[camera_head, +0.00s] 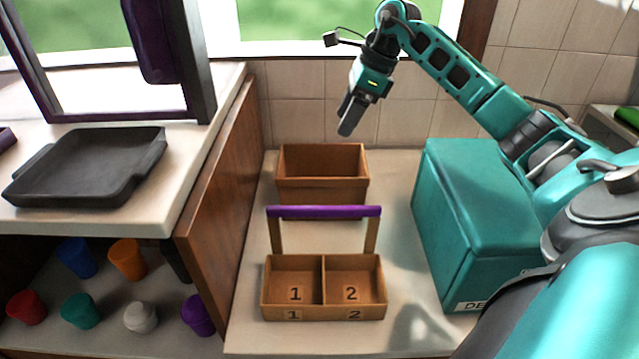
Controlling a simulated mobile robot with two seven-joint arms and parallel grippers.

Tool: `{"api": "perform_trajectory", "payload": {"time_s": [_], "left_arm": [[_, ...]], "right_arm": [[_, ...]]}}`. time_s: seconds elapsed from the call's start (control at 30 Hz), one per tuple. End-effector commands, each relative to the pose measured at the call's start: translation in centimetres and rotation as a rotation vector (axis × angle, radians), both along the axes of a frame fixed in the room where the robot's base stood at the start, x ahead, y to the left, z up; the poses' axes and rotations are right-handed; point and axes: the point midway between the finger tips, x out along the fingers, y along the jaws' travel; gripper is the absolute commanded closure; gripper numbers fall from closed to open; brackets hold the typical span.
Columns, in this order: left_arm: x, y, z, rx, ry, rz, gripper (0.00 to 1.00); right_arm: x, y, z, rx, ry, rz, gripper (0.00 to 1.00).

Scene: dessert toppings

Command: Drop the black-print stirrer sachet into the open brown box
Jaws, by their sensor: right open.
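The open brown box (322,191) stands on the counter near the tiled back wall. Its visible inner walls are bare, and its floor is partly hidden by the front wall. My right gripper (348,122) hangs above and slightly right of the box, pointing down and left, with its fingers open and apart from the box. I see nothing between the fingers. No black-print stirrer sachet can be made out in this view. My left gripper is out of view.
A wooden caddy (323,312) with a purple handle and empty compartments 1 and 2 stands in front of the box. A teal box (470,215) stands right. A wooden panel (215,200) bounds the left. A black tray (85,165) and several coloured cups lie beyond.

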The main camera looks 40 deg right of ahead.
Motion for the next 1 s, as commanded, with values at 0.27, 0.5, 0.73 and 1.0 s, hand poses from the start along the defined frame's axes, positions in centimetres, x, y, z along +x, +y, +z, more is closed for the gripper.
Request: {"api": "perform_trajectory", "payload": {"time_s": [0.27, 0.5, 0.73, 1.0], "left_arm": [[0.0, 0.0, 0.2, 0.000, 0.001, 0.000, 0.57], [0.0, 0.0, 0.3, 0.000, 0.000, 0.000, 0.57], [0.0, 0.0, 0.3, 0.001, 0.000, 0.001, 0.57], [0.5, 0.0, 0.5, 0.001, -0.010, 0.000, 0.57]], "right_arm": [[-1.0, -1.1, 3.5, 0.000, 0.000, -0.001, 0.36], [-1.1, -1.2, 3.9, 0.001, 0.002, 0.000, 0.36], [-1.1, -1.2, 3.9, 0.000, 0.002, -0.001, 0.36], [-1.1, -1.2, 3.9, 0.000, 0.002, -0.001, 0.36]]}}
